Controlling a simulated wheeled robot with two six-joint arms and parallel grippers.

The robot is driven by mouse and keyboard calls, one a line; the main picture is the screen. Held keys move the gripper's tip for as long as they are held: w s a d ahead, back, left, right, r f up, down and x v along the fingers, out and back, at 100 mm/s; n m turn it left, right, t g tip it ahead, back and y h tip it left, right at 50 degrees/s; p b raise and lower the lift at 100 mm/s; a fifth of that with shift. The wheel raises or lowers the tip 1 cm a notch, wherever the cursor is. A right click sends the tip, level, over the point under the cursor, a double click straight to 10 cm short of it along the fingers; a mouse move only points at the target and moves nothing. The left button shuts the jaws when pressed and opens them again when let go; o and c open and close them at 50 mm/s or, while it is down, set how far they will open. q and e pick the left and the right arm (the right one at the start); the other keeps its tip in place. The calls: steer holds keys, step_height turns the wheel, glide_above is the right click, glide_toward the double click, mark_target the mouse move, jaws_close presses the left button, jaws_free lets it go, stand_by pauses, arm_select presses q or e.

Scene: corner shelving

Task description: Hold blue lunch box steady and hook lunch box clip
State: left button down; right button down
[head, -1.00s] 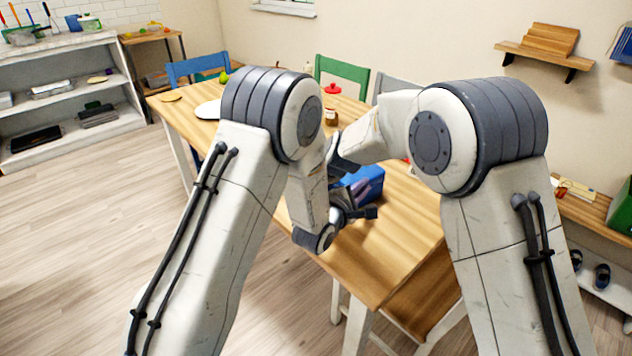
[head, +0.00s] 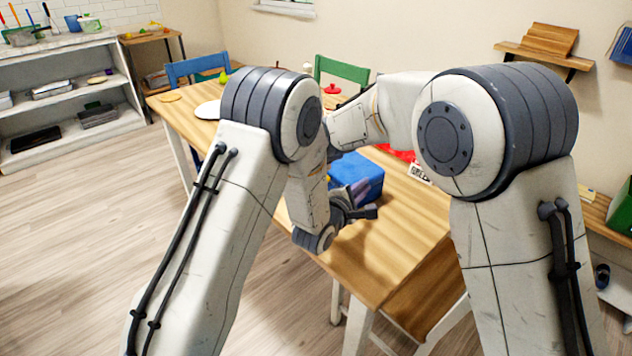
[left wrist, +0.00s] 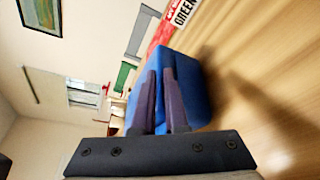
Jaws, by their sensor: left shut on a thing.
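The blue lunch box (head: 368,182) sits on the wooden table (head: 400,235), partly behind my left gripper (head: 360,203) in the head view. It also shows in the left wrist view (left wrist: 200,72), between and beyond the fingers. My left gripper (left wrist: 165,100) is shut on the lunch box, its two dark purple fingers close together against it. My right arm reaches in over the table from the right. Its gripper is hidden behind my left arm. I cannot make out the clip on the box.
A red item (head: 398,154) and a white sign (head: 420,173) with black letters lie beyond the box. A white plate (head: 208,109) is at the table's far left. Blue (head: 197,68) and green (head: 342,70) chairs stand behind. The table's near right part is bare.

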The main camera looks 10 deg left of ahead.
arm_select(q)
steer(key=shift+s+a+f+g, duration=0.1)
steer(key=shift+s+f+g, duration=0.05)
steer(key=shift+f, duration=0.25)
steer(key=shift+s+f+g, duration=0.1)
steer(key=shift+f+g, duration=0.05)
steer(key=shift+f, duration=0.2)
steer(key=c, duration=0.9)
jaws_free()
steer(key=shift+c, duration=0.2)
steer(key=shift+o, duration=0.3)
steer(key=shift+w, duration=0.1)
steer(key=shift+r, duration=0.25)
